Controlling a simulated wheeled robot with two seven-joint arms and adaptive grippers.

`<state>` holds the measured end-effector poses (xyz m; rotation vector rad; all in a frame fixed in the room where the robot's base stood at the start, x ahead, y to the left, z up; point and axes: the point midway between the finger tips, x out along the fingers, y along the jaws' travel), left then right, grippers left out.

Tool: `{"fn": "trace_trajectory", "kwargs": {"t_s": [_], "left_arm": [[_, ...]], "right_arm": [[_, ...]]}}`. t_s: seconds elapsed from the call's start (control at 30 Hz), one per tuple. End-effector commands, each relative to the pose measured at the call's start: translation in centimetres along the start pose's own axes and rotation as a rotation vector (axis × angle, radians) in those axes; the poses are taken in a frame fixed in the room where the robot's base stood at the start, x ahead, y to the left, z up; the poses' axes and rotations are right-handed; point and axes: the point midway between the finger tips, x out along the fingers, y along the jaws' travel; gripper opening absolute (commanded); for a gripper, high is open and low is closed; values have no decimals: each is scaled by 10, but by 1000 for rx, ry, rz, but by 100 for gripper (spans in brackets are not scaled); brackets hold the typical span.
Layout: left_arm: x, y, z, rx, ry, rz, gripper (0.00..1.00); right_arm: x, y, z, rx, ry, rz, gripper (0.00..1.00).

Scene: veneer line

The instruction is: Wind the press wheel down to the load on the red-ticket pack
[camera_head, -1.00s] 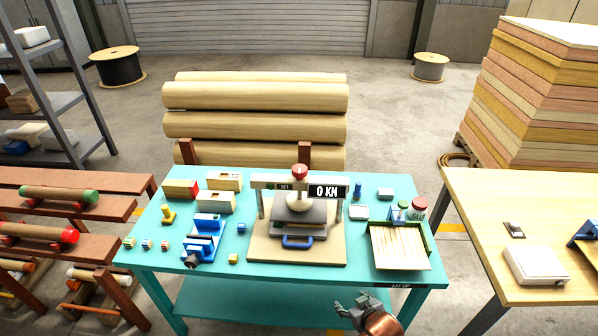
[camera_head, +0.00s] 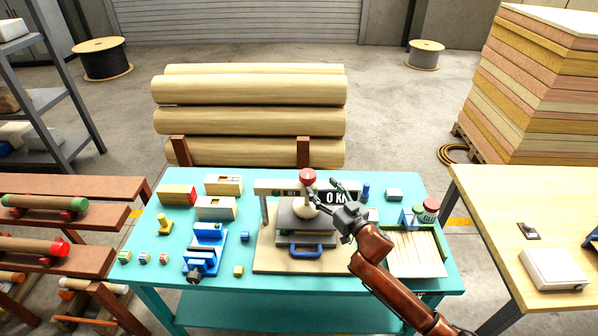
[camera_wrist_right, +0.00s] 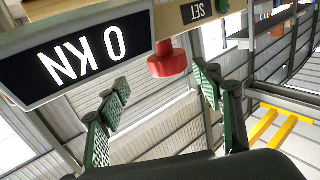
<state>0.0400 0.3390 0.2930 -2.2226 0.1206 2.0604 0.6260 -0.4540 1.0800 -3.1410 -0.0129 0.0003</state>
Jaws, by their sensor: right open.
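The press (camera_head: 267,184) stands on the teal table with a red wheel knob (camera_head: 308,175) on top and a display reading 0 KN. A pale round foot sits under the knob on a dark plate (camera_head: 290,222); a blue handle shows in front. I cannot make out a red ticket on what lies in the press. My right gripper (camera_head: 323,186) is open and empty, its fingers just right of the knob and over the display. In the right wrist view the red knob (camera_wrist_right: 167,60) shows beyond and between the open fingers (camera_wrist_right: 165,88). My left gripper is out of view.
Wooden blocks, one with a red end (camera_head: 178,195), and a blue clamp (camera_head: 205,250) lie left of the press. A slatted tray (camera_head: 420,262) and a red-lidded jar (camera_head: 430,210) stand right. Logs (camera_head: 250,120) lie behind. A SET label (camera_wrist_right: 196,10) is beside the display.

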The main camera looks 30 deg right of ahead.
Motion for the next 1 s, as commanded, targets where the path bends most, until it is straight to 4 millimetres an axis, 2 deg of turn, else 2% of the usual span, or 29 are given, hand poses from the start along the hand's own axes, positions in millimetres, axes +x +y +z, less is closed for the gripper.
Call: {"fn": "trace_trajectory", "kwargs": {"t_s": [0.2,0.43,0.6,0.87,1.0], "left_arm": [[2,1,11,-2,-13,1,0],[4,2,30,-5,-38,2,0],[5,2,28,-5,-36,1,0],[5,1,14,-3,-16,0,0],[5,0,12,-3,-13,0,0]], "right_arm": [[43,-19,-1,-2,2,-29,60],[79,-26,0,-1,0,-36,60],[89,-25,0,-1,0,-35,60],[89,-24,0,-1,-1,-33,60],[89,-23,0,-1,-1,-32,51]]}}
